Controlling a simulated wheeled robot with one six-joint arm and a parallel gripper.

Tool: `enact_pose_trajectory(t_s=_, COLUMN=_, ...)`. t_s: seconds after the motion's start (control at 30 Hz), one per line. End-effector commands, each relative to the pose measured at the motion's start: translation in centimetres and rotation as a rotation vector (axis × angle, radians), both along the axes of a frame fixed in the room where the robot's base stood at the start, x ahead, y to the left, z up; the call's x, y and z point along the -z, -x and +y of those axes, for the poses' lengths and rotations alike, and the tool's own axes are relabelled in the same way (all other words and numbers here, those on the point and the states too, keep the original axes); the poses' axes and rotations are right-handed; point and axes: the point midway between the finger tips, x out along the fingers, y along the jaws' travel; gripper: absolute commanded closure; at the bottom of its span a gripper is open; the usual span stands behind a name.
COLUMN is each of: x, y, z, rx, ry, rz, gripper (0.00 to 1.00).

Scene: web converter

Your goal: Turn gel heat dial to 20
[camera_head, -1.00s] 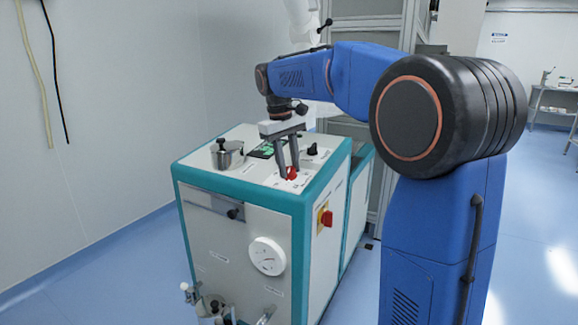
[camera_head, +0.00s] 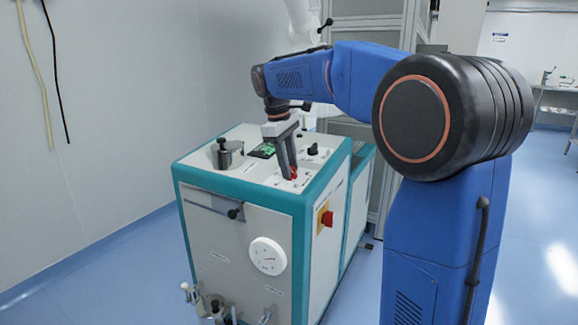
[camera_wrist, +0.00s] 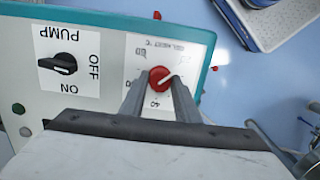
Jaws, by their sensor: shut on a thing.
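The red gel heat dial (camera_wrist: 157,79) sits on a white label on the machine's top panel in the wrist view. Its printed numbers are upside down and partly hidden by my fingers. A pale pointer line on the dial points to the upper right in that view. My gripper (camera_wrist: 158,84) is shut on the dial, one finger on each side. In the head view, my gripper (camera_head: 289,175) reaches down onto the panel, and the red dial (camera_head: 293,173) shows at the fingertips.
A black pump switch (camera_wrist: 62,64) with ON and OFF marks is beside the dial. A metal pot (camera_head: 228,155) and a green-lit display (camera_head: 262,151) are on the machine top. A red-and-yellow switch (camera_head: 326,218) and a white round gauge (camera_head: 267,256) are on its sides.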

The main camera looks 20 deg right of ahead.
Motion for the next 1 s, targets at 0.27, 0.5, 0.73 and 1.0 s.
enact_pose_trajectory(t_s=0.27, x=-0.1, y=0.0, z=0.0, rx=0.000, ry=0.001, rz=-0.002, gripper=0.67)
enact_pose_trajectory(t_s=0.5, x=0.0, y=0.0, z=0.0, rx=0.000, ry=0.000, rz=-0.001, gripper=0.53)
enact_pose_trajectory(t_s=0.73, x=-0.6, y=0.0, z=0.1, rx=0.000, ry=0.000, rz=-0.001, gripper=0.53)
enact_pose_trajectory(t_s=1.0, x=-4.8, y=-0.1, z=1.0, rx=0.000, ry=0.000, rz=-0.004, gripper=0.53)
